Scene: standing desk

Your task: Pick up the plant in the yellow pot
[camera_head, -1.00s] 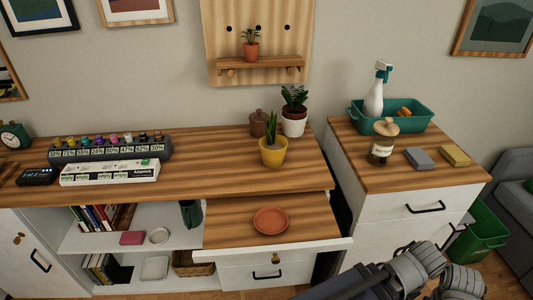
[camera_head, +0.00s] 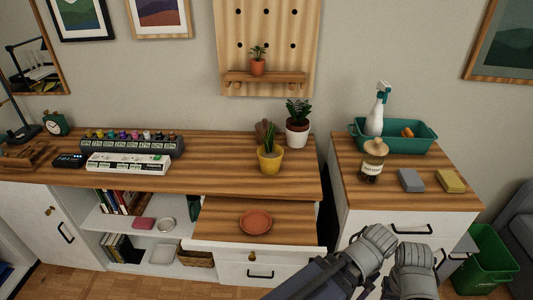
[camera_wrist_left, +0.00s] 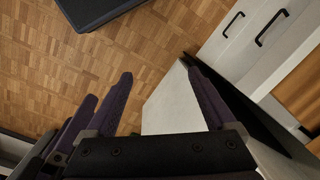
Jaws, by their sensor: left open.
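The plant in the yellow pot (camera_head: 270,163) stands upright on the wooden desk top (camera_head: 215,175) in the head view, near the desk's right end. Its green spiky leaves rise above the pot. My left gripper (camera_wrist_left: 158,68) shows in the left wrist view with its fingers apart and nothing between them. It hangs over floor and cabinet edges, and the yellow pot is not in that view. In the head view only grey arm links of mine show at the lower right, with no fingers. My right gripper is not in view.
A plant in a white pot (camera_head: 298,135) and a brown jar (camera_head: 263,129) stand close behind the yellow pot. A terracotta saucer (camera_head: 255,222) lies on the lower wooden surface in front. A glass jar (camera_head: 372,163) and green tub (camera_head: 410,143) stand on the right cabinet.

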